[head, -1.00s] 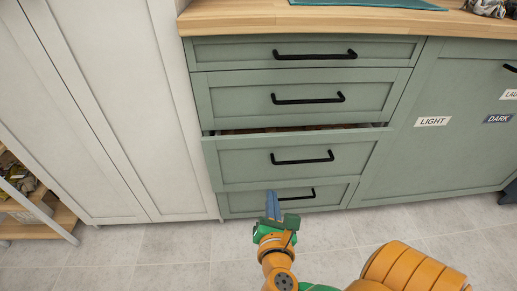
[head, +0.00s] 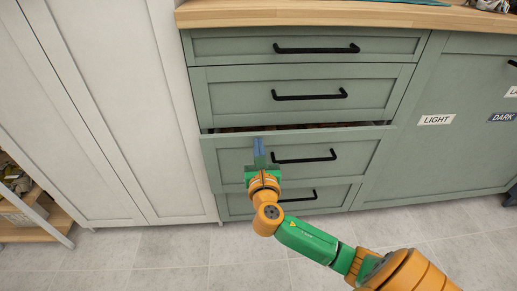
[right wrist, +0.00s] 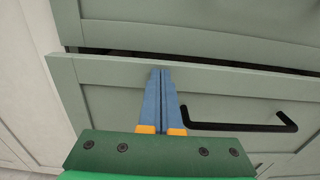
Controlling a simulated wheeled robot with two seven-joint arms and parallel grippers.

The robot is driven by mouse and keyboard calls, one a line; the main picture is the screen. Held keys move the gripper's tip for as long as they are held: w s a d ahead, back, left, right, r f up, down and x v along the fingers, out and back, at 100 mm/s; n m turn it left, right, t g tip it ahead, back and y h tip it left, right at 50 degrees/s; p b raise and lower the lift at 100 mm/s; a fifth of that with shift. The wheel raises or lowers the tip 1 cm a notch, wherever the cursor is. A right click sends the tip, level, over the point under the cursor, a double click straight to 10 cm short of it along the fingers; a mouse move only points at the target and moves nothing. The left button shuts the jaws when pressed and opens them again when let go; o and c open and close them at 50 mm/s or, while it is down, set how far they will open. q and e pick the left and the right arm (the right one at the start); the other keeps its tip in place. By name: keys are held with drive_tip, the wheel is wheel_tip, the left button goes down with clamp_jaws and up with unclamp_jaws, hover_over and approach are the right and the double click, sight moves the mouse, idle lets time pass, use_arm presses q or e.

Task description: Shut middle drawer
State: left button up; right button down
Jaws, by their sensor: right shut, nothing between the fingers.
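The green cabinet has a stack of drawers with black bar handles. One drawer (head: 226,160), third from the top, stands slightly open, with a dark gap above its front. Its handle (head: 305,158) is bare. My right gripper (head: 259,142) is shut and empty, with its blue fingers at the upper part of this drawer front, left of the handle. In the right wrist view the drawer front (right wrist: 105,72) fills the middle, and the fingertips (right wrist: 160,72) lie near its top edge. I cannot tell whether they touch it. My left gripper is not in view.
The drawers above (head: 235,94) and the bottom drawer look closed. A wooden countertop (head: 300,16) runs above. A white wardrobe (head: 110,110) stands at left, with a shelf rack (head: 38,225) beyond it. The tiled floor (head: 160,260) in front is clear.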

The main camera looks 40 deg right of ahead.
sight(257, 133)
drive_tip(key=shift+w+d, duration=0.15)
drive_tip(key=x, duration=0.4)
drive_tip(key=shift+r, duration=0.1)
drive_tip(key=shift+w+d+r, duration=0.1)
drive_tip(key=shift+r, duration=0.2)
